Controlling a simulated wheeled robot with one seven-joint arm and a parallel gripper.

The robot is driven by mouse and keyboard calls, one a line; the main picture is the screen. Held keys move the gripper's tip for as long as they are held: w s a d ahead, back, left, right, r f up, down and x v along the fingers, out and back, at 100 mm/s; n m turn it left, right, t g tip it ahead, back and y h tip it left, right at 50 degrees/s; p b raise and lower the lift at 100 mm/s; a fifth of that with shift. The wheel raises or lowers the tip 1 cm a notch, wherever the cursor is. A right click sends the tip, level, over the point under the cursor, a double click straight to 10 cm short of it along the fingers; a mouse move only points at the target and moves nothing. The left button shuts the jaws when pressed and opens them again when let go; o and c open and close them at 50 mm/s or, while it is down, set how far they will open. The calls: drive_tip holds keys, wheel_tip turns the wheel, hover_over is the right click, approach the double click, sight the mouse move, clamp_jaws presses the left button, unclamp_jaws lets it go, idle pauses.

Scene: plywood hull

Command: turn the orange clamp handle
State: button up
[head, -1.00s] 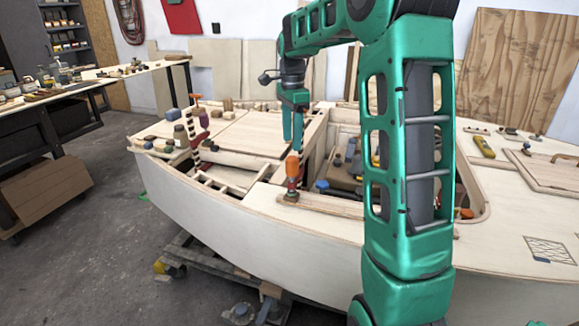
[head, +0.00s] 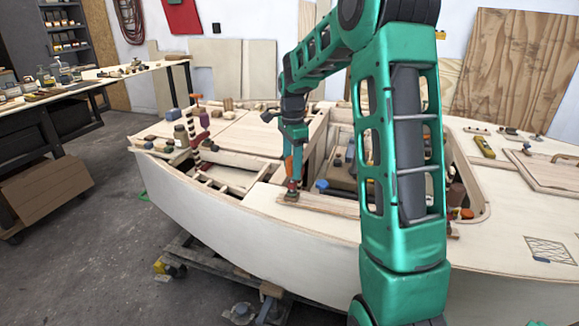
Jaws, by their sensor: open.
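The clamp with the orange handle (head: 289,168) stands on the hull's near edge, left of the cockpit opening. Its dark and red lower part (head: 292,188) shows below the handle, over a light wood strip. My gripper (head: 294,152) points down from above and is at the handle in the picture, with its green fingers covering much of the orange. The jaws are open. I cannot tell from this view whether the fingers straddle the handle or touch it.
The plywood hull (head: 240,235) fills the middle. Another clamp (head: 193,125) with an orange top stands at the left end of the deck. Several jars and tools lie on the deck. My arm hides part of the cockpit. A bench (head: 130,72) stands at the far left.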

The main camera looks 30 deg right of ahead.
drive_tip(key=c, duration=1.1)
drive_tip(key=shift+o, duration=0.2)
drive_tip(key=shift+n, duration=0.3)
